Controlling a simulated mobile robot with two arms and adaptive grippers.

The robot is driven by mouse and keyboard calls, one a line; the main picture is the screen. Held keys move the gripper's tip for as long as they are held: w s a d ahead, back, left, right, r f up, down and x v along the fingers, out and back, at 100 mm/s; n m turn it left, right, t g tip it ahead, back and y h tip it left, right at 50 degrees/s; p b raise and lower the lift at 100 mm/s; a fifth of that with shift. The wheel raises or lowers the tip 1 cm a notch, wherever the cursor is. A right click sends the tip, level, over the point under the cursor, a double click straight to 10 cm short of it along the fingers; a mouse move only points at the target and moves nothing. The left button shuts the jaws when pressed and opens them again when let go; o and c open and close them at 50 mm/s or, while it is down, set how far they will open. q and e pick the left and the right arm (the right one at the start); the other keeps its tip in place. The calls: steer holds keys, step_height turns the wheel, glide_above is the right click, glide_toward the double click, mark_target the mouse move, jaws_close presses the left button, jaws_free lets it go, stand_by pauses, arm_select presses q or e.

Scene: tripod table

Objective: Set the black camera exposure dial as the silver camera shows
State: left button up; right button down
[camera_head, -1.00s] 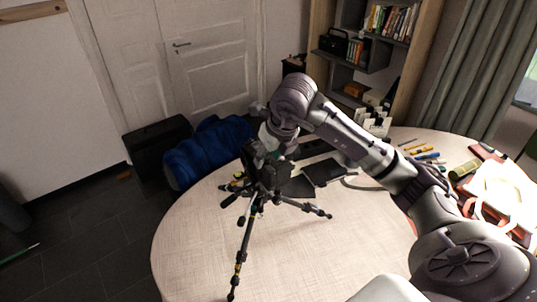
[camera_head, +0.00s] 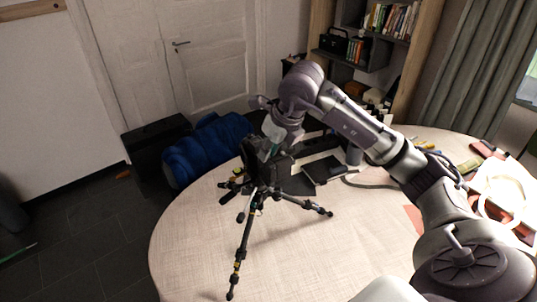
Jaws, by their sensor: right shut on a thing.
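The black camera (camera_head: 256,163) sits on top of a black tripod (camera_head: 249,222) that stands at the left part of the round table. My right arm reaches in from the right, and my right gripper (camera_head: 270,146) points down at the top of the black camera. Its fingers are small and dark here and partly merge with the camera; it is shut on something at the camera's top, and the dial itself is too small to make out. I cannot make out the silver camera. My left gripper is not in view.
The round wooden table (camera_head: 330,255) is bare at the front. A black tablet-like item (camera_head: 323,169) lies behind the tripod. A red-and-white bag (camera_head: 500,190) lies at the right. A blue bundle (camera_head: 205,150) and a dark box (camera_head: 155,148) stand behind the table.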

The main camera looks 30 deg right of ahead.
steer(key=n+y+b, duration=0.1)
steer(key=n, duration=0.1)
steer(key=shift+d+n, duration=0.2)
steer(key=shift+n, duration=0.2)
steer(key=n+y+b, duration=0.1)
steer(key=n, duration=0.1)
steer(key=shift+w+n+g, duration=0.15)
steer(key=shift+n+g, duration=0.25)
steer(key=n+g+y, duration=0.1)
steer(key=n, duration=0.2)
steer(key=shift+w+d+n, duration=0.1)
steer(key=shift+n, duration=0.2)
steer(key=n+g, duration=0.1)
steer(key=n, duration=0.3)
steer(key=shift+w+g, duration=0.1)
steer(key=shift+g, duration=0.2)
steer(key=shift+n+y, duration=0.3)
steer(key=c, duration=1.1)
jaws_free()
steer(key=shift+r, duration=0.15)
